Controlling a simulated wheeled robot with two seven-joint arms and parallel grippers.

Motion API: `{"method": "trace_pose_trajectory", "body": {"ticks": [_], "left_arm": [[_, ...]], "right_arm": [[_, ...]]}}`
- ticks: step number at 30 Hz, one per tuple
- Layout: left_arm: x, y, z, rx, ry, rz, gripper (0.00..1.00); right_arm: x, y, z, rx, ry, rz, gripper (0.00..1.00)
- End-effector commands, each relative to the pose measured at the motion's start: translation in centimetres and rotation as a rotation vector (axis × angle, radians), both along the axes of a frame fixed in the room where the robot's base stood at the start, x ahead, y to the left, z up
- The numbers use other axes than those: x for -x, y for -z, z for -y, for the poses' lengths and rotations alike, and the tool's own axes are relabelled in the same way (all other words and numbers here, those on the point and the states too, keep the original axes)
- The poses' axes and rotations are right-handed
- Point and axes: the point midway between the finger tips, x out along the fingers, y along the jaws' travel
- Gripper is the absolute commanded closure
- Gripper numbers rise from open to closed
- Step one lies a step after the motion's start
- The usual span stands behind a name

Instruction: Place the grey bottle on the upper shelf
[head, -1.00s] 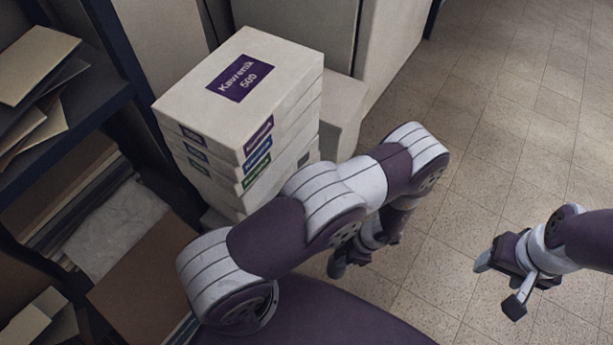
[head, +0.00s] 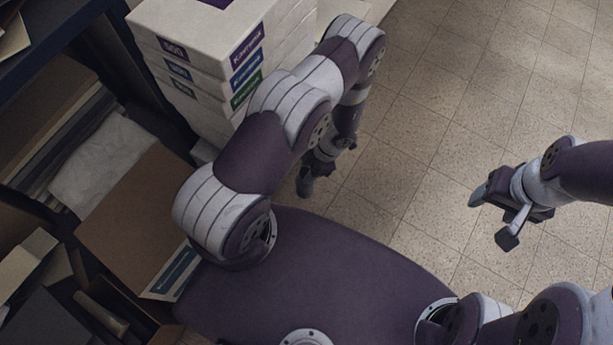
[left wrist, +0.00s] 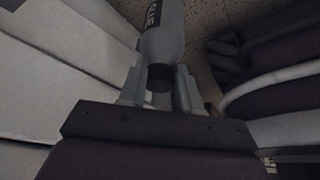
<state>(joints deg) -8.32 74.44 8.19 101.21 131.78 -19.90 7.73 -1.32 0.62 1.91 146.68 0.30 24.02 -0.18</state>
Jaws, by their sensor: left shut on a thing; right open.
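In the left wrist view my left gripper (left wrist: 159,88) is shut on the grey bottle (left wrist: 165,38), which has a dark label with light letters and a dark cap facing the camera. Its far end is cut off by the top of the picture. In the head view my left gripper (head: 306,180) hangs low beside the box stack, partly behind my arm, and I cannot clearly make out the bottle there. My right gripper (head: 493,215) is open and empty over the floor at the right. A dark shelf board (head: 62,42) shows at the upper left.
A stack of white boxes (head: 196,28) stands close beside my left arm. A brown carton (head: 136,215) and crumpled pale paper (head: 107,165) lie lower in the shelving. The tiled floor (head: 425,110) is clear between my grippers.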

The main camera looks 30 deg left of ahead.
Motion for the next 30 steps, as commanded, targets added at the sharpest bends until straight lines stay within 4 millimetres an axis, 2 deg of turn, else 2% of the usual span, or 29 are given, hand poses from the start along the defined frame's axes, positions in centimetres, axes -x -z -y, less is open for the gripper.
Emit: {"method": "trace_pose_trajectory", "body": {"ticks": [5, 10, 21, 22, 24, 30], "left_arm": [[-0.2, 1.3, -0.7, 0.000, 0.001, 0.000, 1.00], [-0.2, 4.5, -0.7, 0.000, 0.002, -0.001, 1.00], [-0.2, 4.7, -0.7, 0.000, 0.002, -0.001, 1.00], [-0.2, 4.7, -0.7, 0.001, 0.002, -0.001, 0.64], [-0.2, 4.7, -0.7, 0.001, 0.002, -0.001, 0.42], [-0.2, 4.7, -0.7, 0.001, 0.002, -0.001, 0.42]], "right_arm": [[0.0, 1.2, 0.0, 0.000, 0.000, 0.000, 0.39], [0.0, 3.6, 0.0, 0.000, 0.000, 0.000, 0.39], [0.0, 3.5, 0.0, 0.000, 0.000, 0.000, 0.39], [0.0, 3.5, 0.0, 0.000, 0.000, 0.000, 0.39], [0.0, 3.5, 0.0, 0.000, 0.000, 0.000, 0.39], [0.0, 3.5, 0.0, 0.000, 0.000, 0.000, 0.39]]}}
